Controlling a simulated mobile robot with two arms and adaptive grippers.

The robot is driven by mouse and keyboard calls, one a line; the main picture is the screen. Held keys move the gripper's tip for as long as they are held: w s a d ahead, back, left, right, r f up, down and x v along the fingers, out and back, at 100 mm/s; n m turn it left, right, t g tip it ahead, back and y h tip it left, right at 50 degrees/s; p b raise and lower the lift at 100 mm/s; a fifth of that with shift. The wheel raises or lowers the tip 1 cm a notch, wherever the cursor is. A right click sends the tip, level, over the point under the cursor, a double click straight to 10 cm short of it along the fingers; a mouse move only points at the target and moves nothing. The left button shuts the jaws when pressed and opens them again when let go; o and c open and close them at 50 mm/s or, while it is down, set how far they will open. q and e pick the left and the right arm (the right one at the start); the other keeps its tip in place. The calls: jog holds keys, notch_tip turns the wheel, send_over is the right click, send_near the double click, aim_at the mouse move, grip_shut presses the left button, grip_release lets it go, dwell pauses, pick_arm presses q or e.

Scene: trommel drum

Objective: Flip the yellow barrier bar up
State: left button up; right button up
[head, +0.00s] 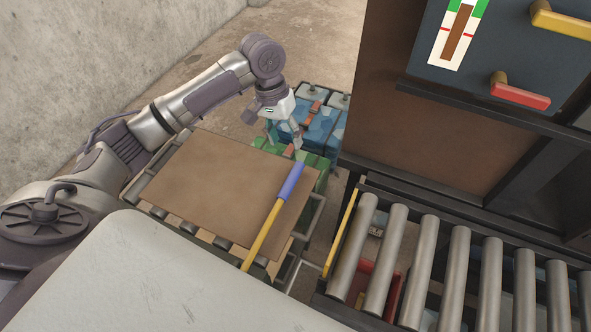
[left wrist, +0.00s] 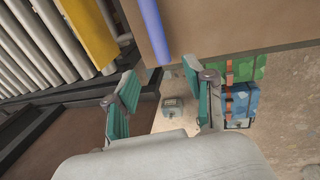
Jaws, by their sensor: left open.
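The yellow barrier bar (head: 262,235) with a blue sleeve (head: 291,182) on its far end lies low across the right part of the brown sheet (head: 215,185). The blue sleeve also shows at the top of the left wrist view (left wrist: 153,30). My left gripper (head: 284,138) is open and empty, pointing down just beyond the sleeve's far end, apart from it. Its two teal-padded fingers (left wrist: 163,100) show spread in the left wrist view. The bar's near end runs down to the sheet's front edge. My right gripper is not in view.
A roller conveyor (head: 430,265) stands at the right, with a yellow strip (head: 340,235) along its left end. Green crates (head: 312,160) and blue crates (head: 325,125) stand behind the sheet. A dark panel with a red handle (head: 520,95) and a yellow handle (head: 560,22) rises at upper right.

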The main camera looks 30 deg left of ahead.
aim_at(294, 171)
pick_arm(q)
jog(key=f, duration=0.4)
jog(key=d+f, duration=0.1)
jog(key=f, duration=0.3)
jog(key=d+f, duration=0.1)
jog(key=f, duration=0.2)
jog(key=shift+d+f, duration=0.15)
jog(key=shift+f, duration=0.25)
jog(key=shift+s, duration=0.1)
grip_shut()
